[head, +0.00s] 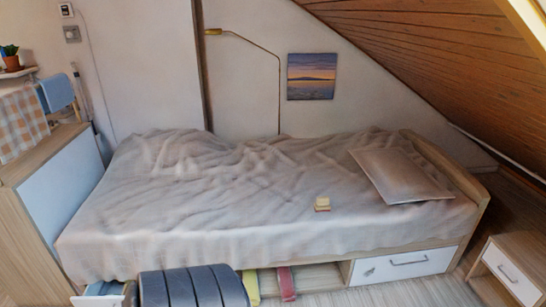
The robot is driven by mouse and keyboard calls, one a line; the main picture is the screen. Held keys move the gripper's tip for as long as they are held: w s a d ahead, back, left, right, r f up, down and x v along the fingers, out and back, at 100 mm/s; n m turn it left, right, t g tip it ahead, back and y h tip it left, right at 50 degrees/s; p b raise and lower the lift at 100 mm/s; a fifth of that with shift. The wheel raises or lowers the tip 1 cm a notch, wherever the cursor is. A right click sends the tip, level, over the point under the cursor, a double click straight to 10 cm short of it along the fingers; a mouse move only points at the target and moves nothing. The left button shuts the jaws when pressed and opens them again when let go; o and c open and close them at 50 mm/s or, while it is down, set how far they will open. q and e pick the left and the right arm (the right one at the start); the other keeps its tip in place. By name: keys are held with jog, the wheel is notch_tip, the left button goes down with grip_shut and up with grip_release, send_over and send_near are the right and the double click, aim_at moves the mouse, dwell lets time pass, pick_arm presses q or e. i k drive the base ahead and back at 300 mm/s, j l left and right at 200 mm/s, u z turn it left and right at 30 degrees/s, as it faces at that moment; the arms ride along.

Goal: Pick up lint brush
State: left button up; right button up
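I make out no other clear lint brush. Neither of my grippers shows in the head view.
The bed (190,205) has a rumpled cover and a pillow (400,175) at right. Below are a closed drawer (405,265), dark ribbed object (195,287), and yellow (251,287) and red (286,283) items. A nightstand (512,268) stands right. The roof slopes low.

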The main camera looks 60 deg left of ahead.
aim_at(322, 205)
jog(key=u, duration=1.7)
